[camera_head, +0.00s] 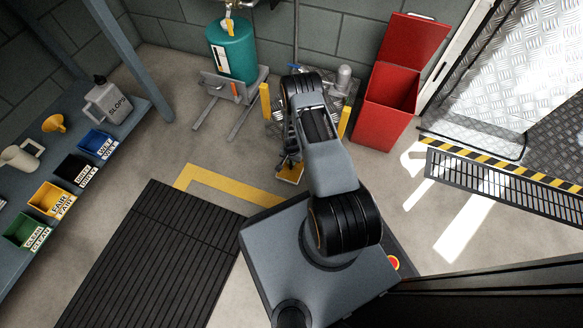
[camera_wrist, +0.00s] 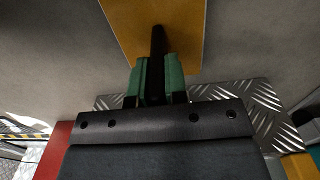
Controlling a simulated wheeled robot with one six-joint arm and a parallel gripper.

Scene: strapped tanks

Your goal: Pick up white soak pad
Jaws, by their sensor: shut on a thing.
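My gripper (camera_wrist: 157,80) has green fingertips, shut on a narrow dark bar (camera_wrist: 158,45). The bar lies against a flat yellow-ochre pad (camera_wrist: 190,28) that reaches past the fingertips to the top of the wrist view. The bar looks like the pad's handle, but how they join is hidden. In the head view my gripper (camera_head: 290,160) points down beside the metal tread plate, with the ochre pad (camera_head: 291,175) just under it, close to the floor. Whether the pad touches the floor I cannot tell. I see no white pad in either view.
A teal tank (camera_head: 232,55) stands on a cradle at the back. A red bin (camera_head: 388,105) with its lid up is at the right. Yellow posts (camera_head: 265,102) flank the tread plate. Labelled trays, such as a yellow one (camera_head: 50,198), line the left shelf.

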